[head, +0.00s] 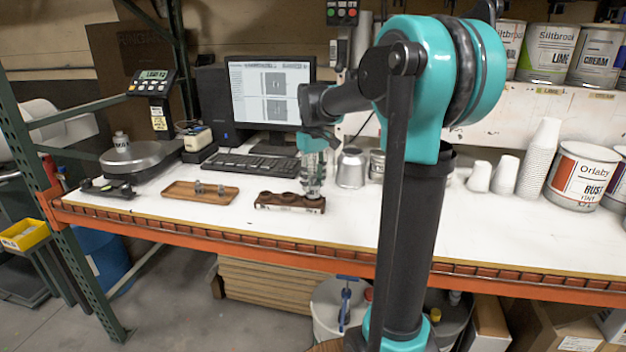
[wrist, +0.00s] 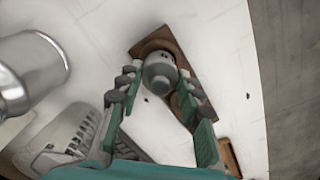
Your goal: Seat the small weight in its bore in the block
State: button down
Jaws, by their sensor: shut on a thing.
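The brown block (head: 278,201) lies on the white bench below my gripper, and it also shows in the wrist view (wrist: 196,84). My gripper (head: 312,190) points down over the block's right end. In the wrist view my gripper (wrist: 160,80) has its fingers on both sides of the small weight (wrist: 160,74), a grey metal piece with a narrower top, and is shut on it. The weight is over or at one end of the block. The bore under it is hidden, and I cannot tell whether the weight's base is inside it.
A wooden tray (head: 178,195) with a couple of small grey weights (head: 221,190) stands left of the block. A metal cup (head: 351,168) is close on the right. A keyboard (head: 252,165) lies behind, and a scale (head: 140,158) stands far left. The bench front is clear.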

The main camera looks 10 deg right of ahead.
jog(key=shift+f, duration=1.1)
jog(key=c, duration=0.9)
grip_release()
